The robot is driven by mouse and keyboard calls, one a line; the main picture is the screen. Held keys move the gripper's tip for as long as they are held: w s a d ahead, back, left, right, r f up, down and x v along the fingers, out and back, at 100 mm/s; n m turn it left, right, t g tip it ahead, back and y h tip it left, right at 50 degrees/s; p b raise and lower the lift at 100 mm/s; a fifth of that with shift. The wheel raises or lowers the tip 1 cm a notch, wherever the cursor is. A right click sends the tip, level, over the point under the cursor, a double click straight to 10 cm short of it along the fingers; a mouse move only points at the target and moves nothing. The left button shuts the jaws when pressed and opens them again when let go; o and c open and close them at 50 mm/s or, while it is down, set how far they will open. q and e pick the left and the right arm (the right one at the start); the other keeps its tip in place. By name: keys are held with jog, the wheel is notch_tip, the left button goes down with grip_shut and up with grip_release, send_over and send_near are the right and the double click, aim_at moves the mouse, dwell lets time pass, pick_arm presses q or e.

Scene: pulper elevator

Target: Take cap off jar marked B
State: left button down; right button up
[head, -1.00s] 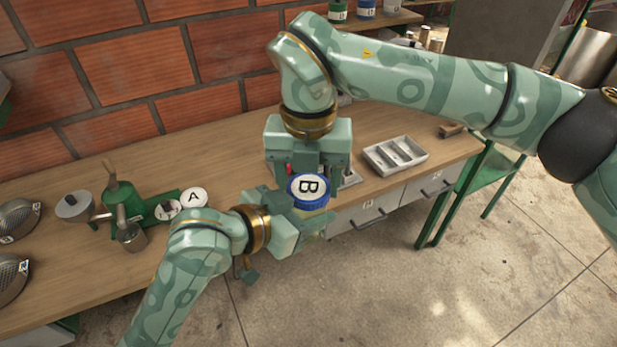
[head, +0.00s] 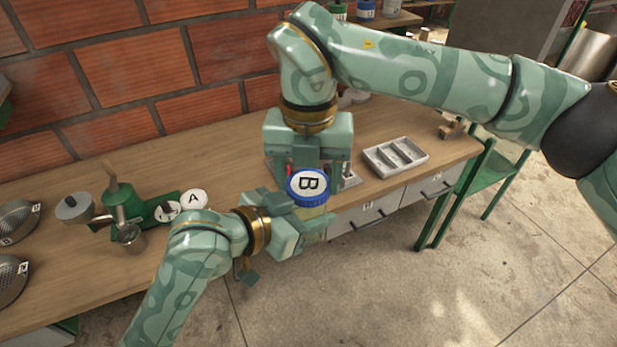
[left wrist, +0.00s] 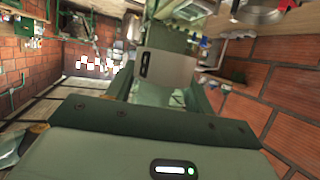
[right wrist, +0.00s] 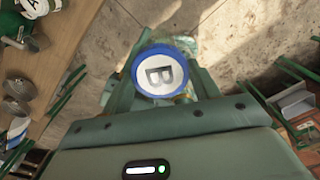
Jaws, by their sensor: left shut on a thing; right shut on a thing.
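The jar marked B (head: 313,212) has a pale yellowish body, of which a little shows under its blue-rimmed cap (head: 309,187). The cap's white top bears a black B and faces up; it also shows in the right wrist view (right wrist: 160,75). My left gripper (head: 303,224) is shut on the jar's body from the left, in front of the bench. My right gripper (head: 311,177) comes down from above and behind and is shut on the cap, a finger on each side. I cannot tell whether a gap lies between cap and jar. The left wrist view does not show the jar clearly.
On the wooden bench (head: 90,260), a white-topped jar marked A (head: 193,199) stands beside a green hand machine (head: 125,212). A grey divided tray (head: 395,155) lies at the right. A brick wall stands behind; open floor is in front.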

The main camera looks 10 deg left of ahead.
jog(key=shift+r, duration=0.55)
